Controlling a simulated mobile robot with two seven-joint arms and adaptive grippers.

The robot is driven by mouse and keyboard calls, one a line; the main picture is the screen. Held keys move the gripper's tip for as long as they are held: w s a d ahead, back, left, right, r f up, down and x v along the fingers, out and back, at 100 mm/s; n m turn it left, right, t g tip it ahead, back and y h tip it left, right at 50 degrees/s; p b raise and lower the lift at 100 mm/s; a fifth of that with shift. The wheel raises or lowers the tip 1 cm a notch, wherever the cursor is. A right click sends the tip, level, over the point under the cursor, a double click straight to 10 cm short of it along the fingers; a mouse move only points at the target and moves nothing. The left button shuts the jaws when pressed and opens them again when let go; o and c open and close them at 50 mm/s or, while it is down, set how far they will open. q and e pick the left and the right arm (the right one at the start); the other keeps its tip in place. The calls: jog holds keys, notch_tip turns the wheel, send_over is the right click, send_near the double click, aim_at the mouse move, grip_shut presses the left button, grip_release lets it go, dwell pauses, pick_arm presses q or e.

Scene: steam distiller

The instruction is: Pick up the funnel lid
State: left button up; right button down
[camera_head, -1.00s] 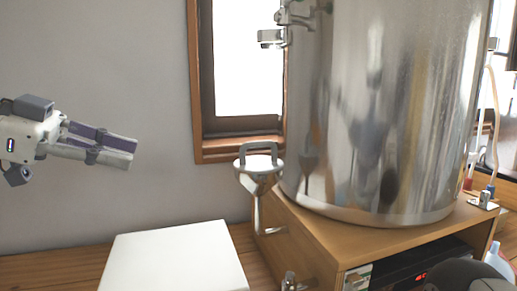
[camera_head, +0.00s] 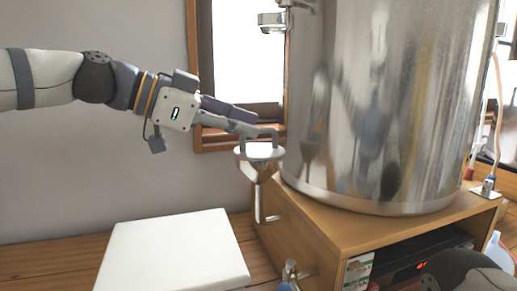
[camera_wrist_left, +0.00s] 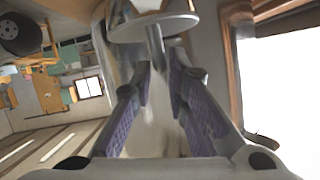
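The funnel lid (camera_head: 261,150) is a round, pale metal disc with an upright bar handle. It sits on top of the metal funnel (camera_head: 259,172), whose bent pipe meets the wooden cabinet. My left gripper (camera_head: 251,124) reaches in from the left, with its fingertips at the lid's handle. In the left wrist view the lid (camera_wrist_left: 150,27) is beyond the fingertips, and its handle lies at the gap between them. The purple-padded fingers (camera_wrist_left: 162,78) stand apart there; I see no clear grip on the handle. My right gripper is not visible.
A large steel tank (camera_head: 385,110) stands on the wooden cabinet (camera_head: 340,230) just right of the funnel. A white box (camera_head: 172,252) lies on the wooden table in front. A window frame (camera_head: 215,140) is behind. A small metal tap (camera_head: 290,272) is below the funnel.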

pick_arm(q)
jog(key=x, duration=0.3)
jog(key=shift+w+d+f, duration=0.1)
jog(key=shift+w+d, duration=0.05)
jog(key=shift+d, duration=0.15)
jog(key=shift+a, duration=0.1)
grip_shut()
